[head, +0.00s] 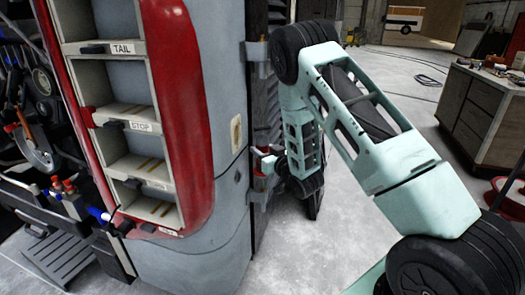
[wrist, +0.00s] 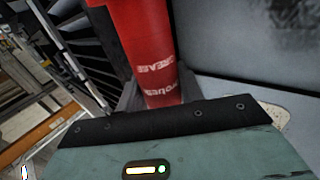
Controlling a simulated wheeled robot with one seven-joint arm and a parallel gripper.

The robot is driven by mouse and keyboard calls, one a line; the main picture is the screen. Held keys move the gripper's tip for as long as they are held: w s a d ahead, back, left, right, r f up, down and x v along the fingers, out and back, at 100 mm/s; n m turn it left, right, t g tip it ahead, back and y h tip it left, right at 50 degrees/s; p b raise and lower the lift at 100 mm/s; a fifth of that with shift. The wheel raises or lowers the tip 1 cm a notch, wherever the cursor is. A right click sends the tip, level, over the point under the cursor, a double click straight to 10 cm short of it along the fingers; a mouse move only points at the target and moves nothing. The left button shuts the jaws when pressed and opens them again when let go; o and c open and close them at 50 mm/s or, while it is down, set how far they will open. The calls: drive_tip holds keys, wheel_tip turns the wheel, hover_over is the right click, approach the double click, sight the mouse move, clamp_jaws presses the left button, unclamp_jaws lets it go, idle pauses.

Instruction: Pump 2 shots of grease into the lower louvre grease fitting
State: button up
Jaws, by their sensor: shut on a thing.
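My gripper (head: 283,170) is shut on a red grease gun (wrist: 150,45), which bears white upside-down lettering reading GREASE. In the wrist view the dark fingers stand on both sides of the red body. In the head view only a small red part of the gun (head: 267,164) shows, close beside the grey body edge and a grey hinge-like bracket. The dark slatted louvre (head: 264,105) stands behind it, and its slats also show at the upper left of the wrist view (wrist: 85,45). I cannot make out the lower grease fitting or whether the gun's tip touches anything.
The grey and red coach body (head: 195,200) with lamp compartments marked TAIL and STOP fills the left. A tool cart (head: 60,205) stands at far left. A wooden workbench (head: 485,110) and a red reel (head: 508,198) are at right. Open concrete floor lies between.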

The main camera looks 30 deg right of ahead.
sight(263, 137)
drive_tip(key=shift+f+b, duration=0.5)
drive_tip(key=shift+f, duration=0.1)
drive_tip(key=shift+r, duration=0.35)
idle(0.5)
drive_tip(key=shift+r+p, duration=0.4)
drive_tip(key=shift+r, duration=0.3)
drive_tip(key=shift+r+p, duration=1.45)
drive_tip(key=shift+r, duration=1)
drive_tip(key=shift+d, duration=0.1)
drive_tip(key=shift+s+d+f, duration=0.1)
drive_tip(key=shift+s+d, duration=0.25)
drive_tip(key=shift+s, duration=0.1)
drive_tip(key=s+d+b, duration=0.2)
drive_tip(key=s+d, duration=0.2)
drive_tip(key=s, duration=0.1)
drive_tip(key=shift+s, duration=0.2)
